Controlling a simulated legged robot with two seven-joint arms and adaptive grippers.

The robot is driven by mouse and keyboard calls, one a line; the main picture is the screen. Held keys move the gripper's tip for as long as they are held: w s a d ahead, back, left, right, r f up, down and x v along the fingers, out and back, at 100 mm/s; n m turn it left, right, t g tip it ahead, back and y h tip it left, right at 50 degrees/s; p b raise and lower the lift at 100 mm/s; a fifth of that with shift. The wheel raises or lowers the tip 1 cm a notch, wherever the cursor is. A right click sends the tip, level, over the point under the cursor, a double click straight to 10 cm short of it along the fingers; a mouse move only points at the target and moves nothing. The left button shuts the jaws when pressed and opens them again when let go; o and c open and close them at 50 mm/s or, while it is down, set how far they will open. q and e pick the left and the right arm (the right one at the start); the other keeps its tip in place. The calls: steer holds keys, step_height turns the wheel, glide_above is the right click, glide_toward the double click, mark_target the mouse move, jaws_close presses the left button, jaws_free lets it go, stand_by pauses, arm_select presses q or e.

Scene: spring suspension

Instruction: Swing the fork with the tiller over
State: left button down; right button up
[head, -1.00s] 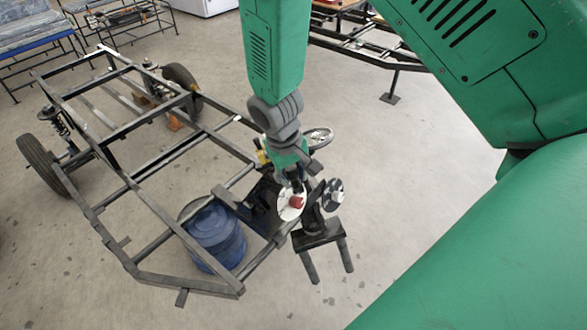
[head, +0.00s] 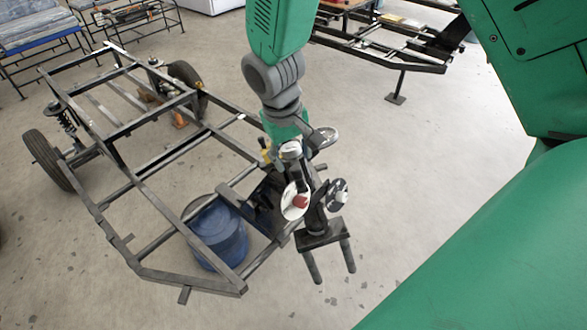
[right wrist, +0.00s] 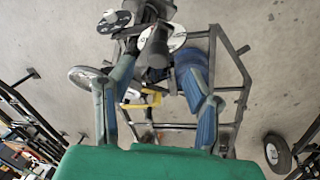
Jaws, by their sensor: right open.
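The fork (head: 322,237) is a black crosspiece with two downward prongs, at the front right of the dark metal frame. Above it are a white disc with a red hub (head: 296,201) and a second dark-and-white disc (head: 338,191). I cannot clearly make out the tiller among the dark parts around the fork's upright. My right gripper (head: 287,132) is above this assembly. In the right wrist view its two fingers (right wrist: 158,76) are apart, with the dark cylinder and discs (right wrist: 154,45) beyond them; contact cannot be told. My left gripper is not in view.
The dark tube frame (head: 160,205) with wheels (head: 47,160) spreads across the left. A blue drum (head: 218,235) stands inside its near end. Another frame on a stand (head: 400,55) is at the back right. The floor to the right is clear.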

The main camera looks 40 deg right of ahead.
step_height(320, 180, up, 4)
steer(key=shift+a+r, duration=0.1)
steer(key=shift+r, duration=0.05)
steer(key=shift+a+r, duration=0.1)
steer(key=shift+w, duration=0.1)
stand_by(0.4)
